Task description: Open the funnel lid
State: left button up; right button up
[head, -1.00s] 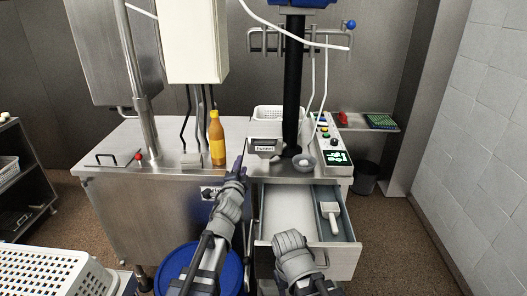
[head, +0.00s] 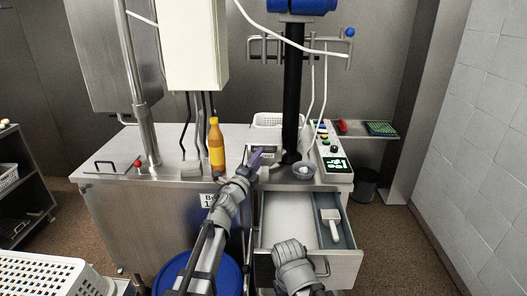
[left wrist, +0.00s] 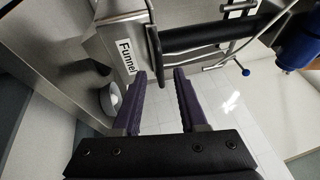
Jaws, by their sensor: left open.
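The metal funnel box (head: 268,147) stands on the counter beside the black column, partly covered by my left gripper in the head view. In the left wrist view the funnel box (left wrist: 108,32) shows its "Funnel" label close beyond the fingers. A separate lid edge is not clear in either view. My left gripper (head: 256,157) is open and empty, close in front of the funnel; both purple fingers of the left gripper (left wrist: 161,85) stand apart. I cannot tell if they touch the box. My right arm shows low in the head view, but its fingers do not.
An open drawer (head: 284,218) with a white scoop (head: 332,224) lies below the counter. A grey bowl (head: 304,170) and a button panel (head: 330,148) are right of the funnel. An orange bottle (head: 216,146) stands to its left. A black column (head: 293,90) rises beside it.

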aim_at(264, 141)
pick_arm(q)
jog(key=x, duration=0.4)
grip_shut()
dwell(1.4)
